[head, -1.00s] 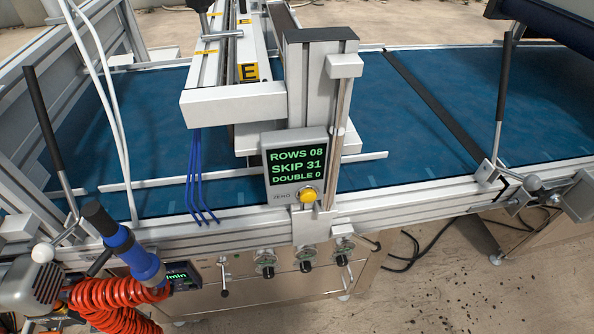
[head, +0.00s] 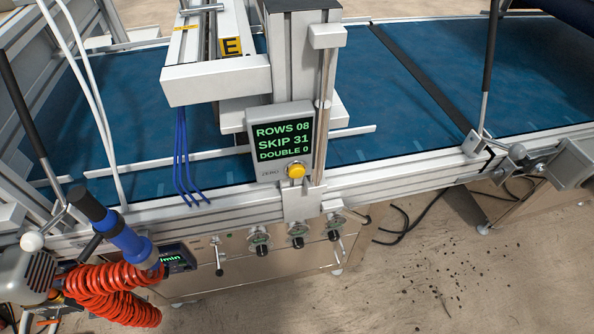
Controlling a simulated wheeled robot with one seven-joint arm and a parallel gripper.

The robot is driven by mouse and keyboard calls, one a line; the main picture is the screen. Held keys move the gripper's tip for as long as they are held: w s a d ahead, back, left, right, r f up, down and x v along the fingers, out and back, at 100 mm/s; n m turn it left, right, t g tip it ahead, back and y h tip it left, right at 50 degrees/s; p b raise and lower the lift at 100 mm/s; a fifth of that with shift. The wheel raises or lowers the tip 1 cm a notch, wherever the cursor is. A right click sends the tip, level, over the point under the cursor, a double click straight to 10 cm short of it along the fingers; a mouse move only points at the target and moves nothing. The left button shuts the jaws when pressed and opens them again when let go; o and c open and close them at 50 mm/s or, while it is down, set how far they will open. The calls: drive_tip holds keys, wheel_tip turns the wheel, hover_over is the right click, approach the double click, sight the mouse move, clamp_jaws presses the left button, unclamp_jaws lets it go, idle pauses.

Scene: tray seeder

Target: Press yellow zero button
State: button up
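The yellow zero button (head: 296,171) sits at the lower right of a grey counter box (head: 261,168) in the head view. The box's dark screen (head: 283,140) reads "ROWS 08", "SKIP 31" and "DOUBLE 0" in green. A small label (head: 269,168) is left of the button. The box is fixed to the front of an upright metal post above the machine's front rail. Nothing covers the button. My gripper is not in view.
A blue belt (head: 370,93) runs behind the box. Below it is a steel panel with several dark knobs (head: 297,236). A coiled red hose (head: 112,293) with a blue handle (head: 123,240) is at lower left. A black lever (head: 490,60) stands at right.

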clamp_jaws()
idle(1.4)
